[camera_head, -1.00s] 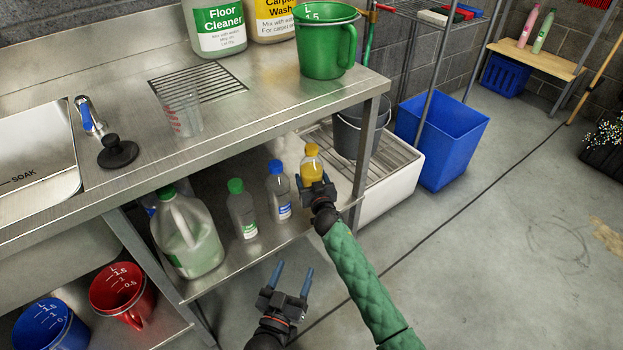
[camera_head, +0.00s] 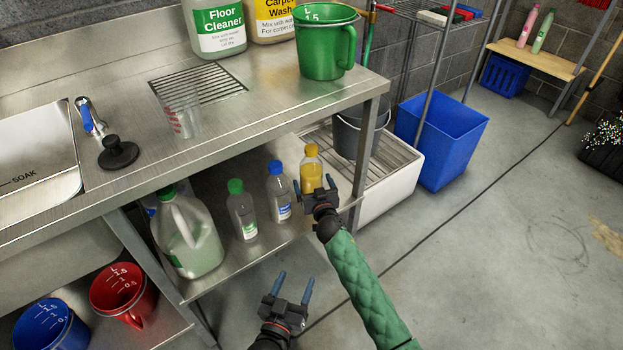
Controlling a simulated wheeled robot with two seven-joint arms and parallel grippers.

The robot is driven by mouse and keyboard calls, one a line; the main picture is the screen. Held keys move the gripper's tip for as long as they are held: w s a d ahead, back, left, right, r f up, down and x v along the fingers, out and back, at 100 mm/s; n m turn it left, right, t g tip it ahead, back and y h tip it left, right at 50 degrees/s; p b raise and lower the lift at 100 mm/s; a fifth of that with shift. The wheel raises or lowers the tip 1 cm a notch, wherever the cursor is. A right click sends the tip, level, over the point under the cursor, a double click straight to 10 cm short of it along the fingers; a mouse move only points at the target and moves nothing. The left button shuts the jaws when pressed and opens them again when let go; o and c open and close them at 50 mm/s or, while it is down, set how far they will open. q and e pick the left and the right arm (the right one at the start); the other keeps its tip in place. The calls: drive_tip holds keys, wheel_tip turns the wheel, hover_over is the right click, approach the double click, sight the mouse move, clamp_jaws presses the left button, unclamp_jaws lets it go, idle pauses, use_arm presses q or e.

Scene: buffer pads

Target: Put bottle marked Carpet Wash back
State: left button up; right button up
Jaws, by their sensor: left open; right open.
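A small bottle (camera_head: 311,172) with yellow contents and a yellow cap stands upright at the right end of the lower shelf; I cannot read a label on it. My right gripper (camera_head: 318,188) is open just in front of its lower part, with no grip visible; whether a finger touches it I cannot tell. A large bottle marked Carpet Wash (camera_head: 272,25) with a yellow label stands on the counter, its top out of frame. My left gripper (camera_head: 294,279) is open and empty, low in front of the shelf.
A blue-capped bottle (camera_head: 279,195), a green-capped bottle (camera_head: 242,212) and a large jug (camera_head: 188,240) share the shelf (camera_head: 265,250). A green measuring jug (camera_head: 325,50) stands on the counter (camera_head: 235,120). The counter leg (camera_head: 366,160) is close right of the yellow bottle.

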use_arm(q)
wheel_tip(320, 180, down, 7)
drive_tip(key=s+g, duration=0.2)
drive_tip(key=shift+g+y+p, duration=0.3)
use_arm(e)
drive_tip(key=v, duration=0.9)
drive_tip(key=shift+s, duration=0.25)
drive_tip(key=shift+d+r, duration=0.1)
drive_tip(key=shift+d, duration=0.05)
